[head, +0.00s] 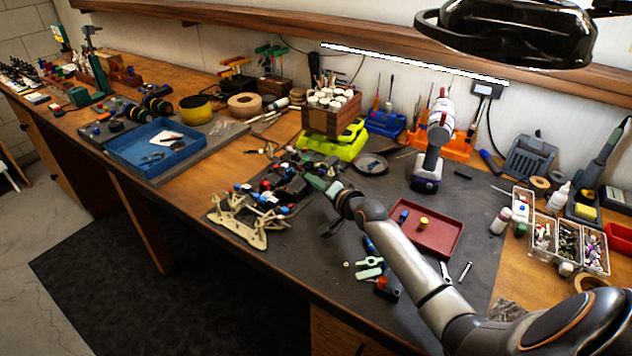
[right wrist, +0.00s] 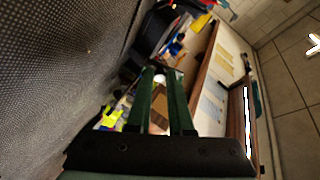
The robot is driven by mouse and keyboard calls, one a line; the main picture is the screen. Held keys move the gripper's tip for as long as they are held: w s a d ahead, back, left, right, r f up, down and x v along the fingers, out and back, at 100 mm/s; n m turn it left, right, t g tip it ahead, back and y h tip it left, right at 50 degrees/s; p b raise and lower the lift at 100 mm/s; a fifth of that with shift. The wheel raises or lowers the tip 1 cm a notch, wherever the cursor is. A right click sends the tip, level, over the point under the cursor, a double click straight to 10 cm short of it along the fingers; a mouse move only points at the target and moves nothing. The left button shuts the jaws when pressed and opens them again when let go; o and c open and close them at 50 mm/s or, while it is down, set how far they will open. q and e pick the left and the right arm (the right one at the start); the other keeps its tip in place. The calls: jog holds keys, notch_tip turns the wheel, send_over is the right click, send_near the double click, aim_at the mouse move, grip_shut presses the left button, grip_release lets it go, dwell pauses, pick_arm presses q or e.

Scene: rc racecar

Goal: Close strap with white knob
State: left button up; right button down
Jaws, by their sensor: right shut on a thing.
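My right gripper (head: 322,182) reaches in from the right in the head view, at the right end of the dark RC car chassis (head: 285,186) on the bench mat. In the right wrist view its two green fingers (right wrist: 161,74) are close together. A small white knob (right wrist: 160,79) shows between the fingers, near their tips, and the gripper is shut on it. The strap cannot be made out; the fingers and the small scale hide that part of the car. My left gripper is not in view.
A lime-green box (head: 345,147) stands behind the car. A blue tray (head: 157,147) is farther left. Loose tools lie near the front edge.

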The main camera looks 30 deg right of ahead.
aim_at(303, 182)
jog(key=shift+w+a+r+g+p, duration=0.1)
jog(key=shift+w+r+g+p, duration=0.1)
jog(key=shift+r+g+p, duration=0.25)
jog(key=shift+w+a+n+g+p, duration=0.1)
jog(key=shift+w+n+g+p, duration=0.3)
jog(key=shift+g, duration=0.35)
jog(key=g, duration=0.1)
jog(key=g+h, duration=0.1)
jog(key=g, duration=0.1)
jog(key=shift+w+a+r+n, duration=0.15)
jog(key=shift+w+a+n, duration=0.05)
jog(key=shift+w+n, duration=0.2)
jog(key=g, duration=0.1)
jog(key=w+g+h, duration=0.1)
jog(key=shift+a+n+g, duration=0.2)
jog(key=shift+n+g, duration=0.1)
jog(key=shift+g, duration=0.1)
jog(key=shift+w+a+g+h+b, duration=0.2)
jog(key=shift+g+h+b, duration=0.1)
jog(key=shift+g, duration=0.5)
jog(key=shift+w+f+n+g+h+b, duration=0.25)
jog(key=shift+g+b, duration=0.2)
jog(key=shift+g, duration=0.25)
jog(key=shift+a+f+g+h, duration=0.1)
jog(key=shift+g+h, duration=0.15)
jog(key=shift+g, duration=0.15)
